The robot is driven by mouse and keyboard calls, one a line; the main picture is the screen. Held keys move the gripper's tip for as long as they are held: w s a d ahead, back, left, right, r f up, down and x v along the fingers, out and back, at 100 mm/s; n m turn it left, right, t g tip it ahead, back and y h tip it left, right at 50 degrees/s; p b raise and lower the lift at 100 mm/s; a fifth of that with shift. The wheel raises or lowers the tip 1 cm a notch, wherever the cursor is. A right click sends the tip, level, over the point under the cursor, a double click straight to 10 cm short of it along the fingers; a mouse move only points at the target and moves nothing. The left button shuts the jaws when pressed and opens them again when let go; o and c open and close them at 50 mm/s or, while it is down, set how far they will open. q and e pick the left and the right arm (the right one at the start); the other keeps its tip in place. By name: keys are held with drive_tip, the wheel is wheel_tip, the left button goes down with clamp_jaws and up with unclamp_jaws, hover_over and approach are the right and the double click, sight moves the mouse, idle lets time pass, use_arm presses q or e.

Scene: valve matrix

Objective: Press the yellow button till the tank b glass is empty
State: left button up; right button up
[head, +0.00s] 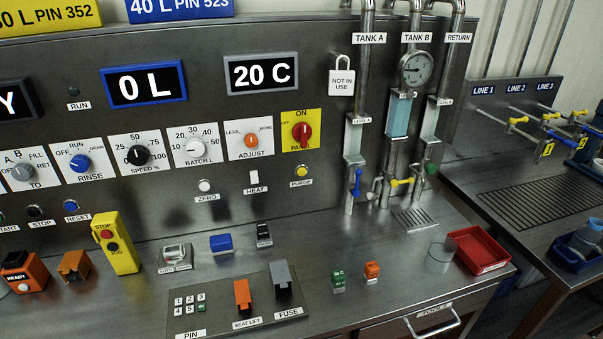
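The yellow button (301,170), labelled PURGE, sits on the upright steel panel below the red knob. It looks unpressed, though its travel is too small to judge. The tank b glass (399,116) is a clear upright tube under the TANK B sign. It holds light blue liquid over most of its height. A round gauge (416,69) sits above it, and a yellow valve handle (402,182) lies roughly level below it. Neither of my grippers is in view, and nothing covers the button or the glass.
A yellow STOP box (115,243), a blue block (221,243) and orange and grey levers (243,294) stand on the worktop. A clear cup (439,255) and red tray (482,249) are at right. The worktop below the button is partly clear.

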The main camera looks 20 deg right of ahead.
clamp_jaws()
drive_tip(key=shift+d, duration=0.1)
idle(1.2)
